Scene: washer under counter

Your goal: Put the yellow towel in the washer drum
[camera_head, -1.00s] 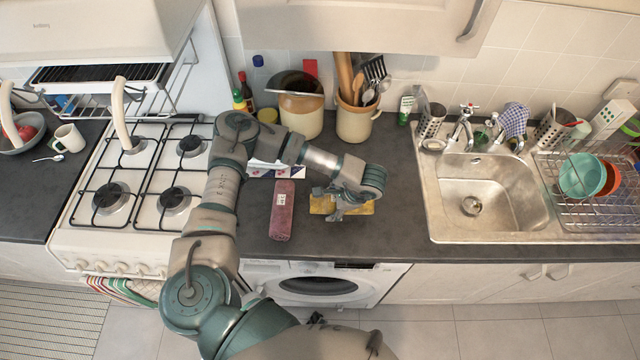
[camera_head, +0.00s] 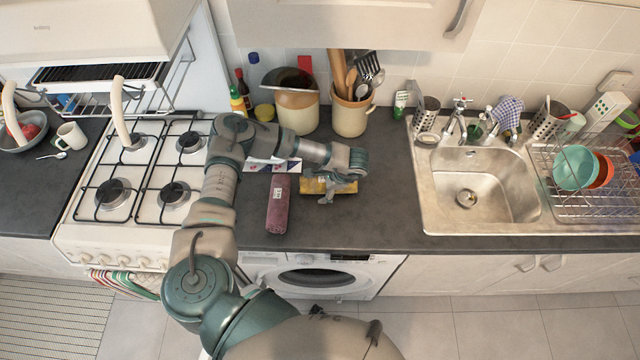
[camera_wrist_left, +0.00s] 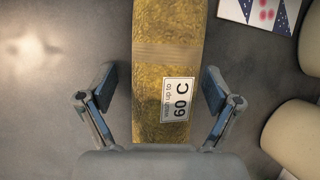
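The yellow towel (camera_head: 316,186) lies folded on the dark counter. In the left wrist view it (camera_wrist_left: 167,60) runs up the picture between my fingers, with a white label reading "wash up to 60 C". My left gripper (camera_head: 328,196) is over the towel. In the wrist view the left gripper (camera_wrist_left: 158,95) is open, with one finger on each side of the towel and a gap at both sides. The washer (camera_head: 318,278) stands under the counter, its round front (camera_head: 312,281) partly hidden by the counter edge and my arm. I cannot tell whether its door is open. My right gripper is not in view.
A rolled pink towel (camera_head: 277,204) lies left of the yellow one. Jars (camera_head: 297,112) and a utensil pot (camera_head: 350,118) stand behind. The stove (camera_head: 130,190) is at left, the sink (camera_head: 478,185) at right. The counter between towel and sink is clear.

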